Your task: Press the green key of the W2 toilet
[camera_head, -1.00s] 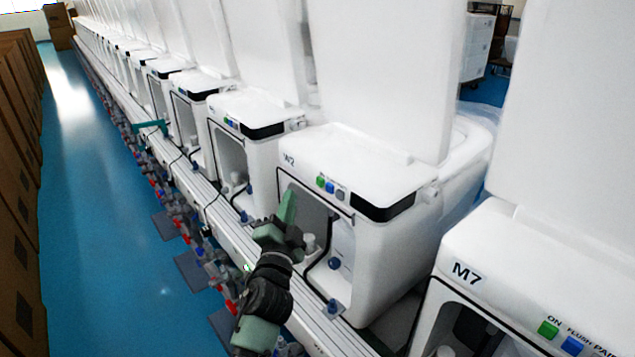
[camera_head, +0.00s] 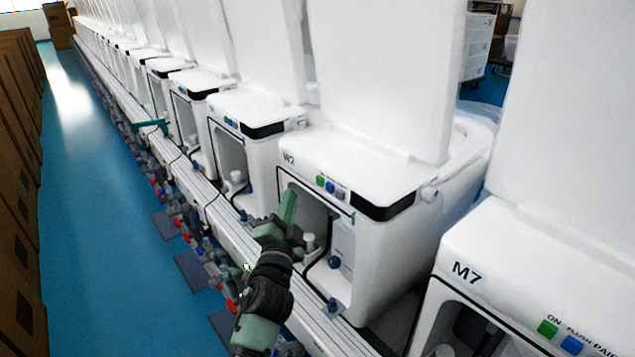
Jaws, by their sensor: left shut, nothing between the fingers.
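The W2 toilet (camera_head: 385,255) stands in the middle of the head view, white with its lid raised. Its green key (camera_head: 320,181) is on the upper front edge, right of the W2 label (camera_head: 289,158). A blue key (camera_head: 330,186) sits just right of the green one. My left gripper (camera_head: 289,203) is shut and empty, its green fingertips pointing up in front of the W2 front opening. The fingertips are left of and a little below the green key in the picture, apart from it. My right gripper is not in view.
The M7 toilet (camera_head: 480,237) with its own green key (camera_head: 548,328) stands close at right. More toilets recede at left along a white rail (camera_head: 232,233) with pipes and valves. Brown boxes (camera_head: 18,190) line the far left. The blue floor (camera_head: 110,200) between is clear.

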